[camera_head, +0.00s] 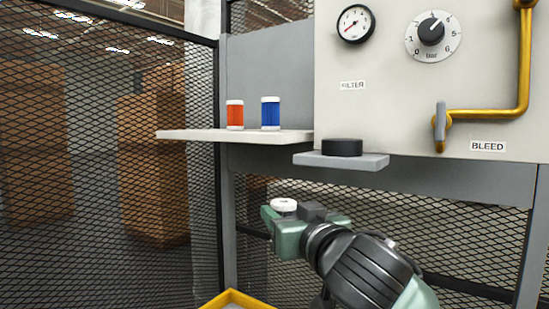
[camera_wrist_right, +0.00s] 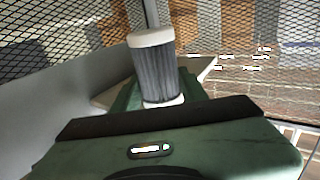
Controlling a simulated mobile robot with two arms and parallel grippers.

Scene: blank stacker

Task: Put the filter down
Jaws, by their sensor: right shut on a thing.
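My right gripper (camera_head: 272,212) is shut on a filter, below the white shelf and in front of the mesh fence. Only the white top cap of the filter (camera_head: 284,204) shows in the head view. In the right wrist view the filter (camera_wrist_right: 155,72) is a grey pleated cylinder with white end caps, standing up past the gripper body (camera_wrist_right: 165,140). The fingertips are mostly hidden there. An orange filter (camera_head: 235,115) and a blue filter (camera_head: 270,112) stand upright on the shelf (camera_head: 200,134). My left gripper is not in view.
A grey panel with a gauge (camera_head: 355,23), dial (camera_head: 431,32) and yellow pipe (camera_head: 490,113) rises at the right. A black round cap (camera_head: 342,147) sits on a small grey ledge (camera_head: 370,162). A yellow-rimmed tray (camera_head: 232,294) shows at the bottom. The shelf's left part is clear.

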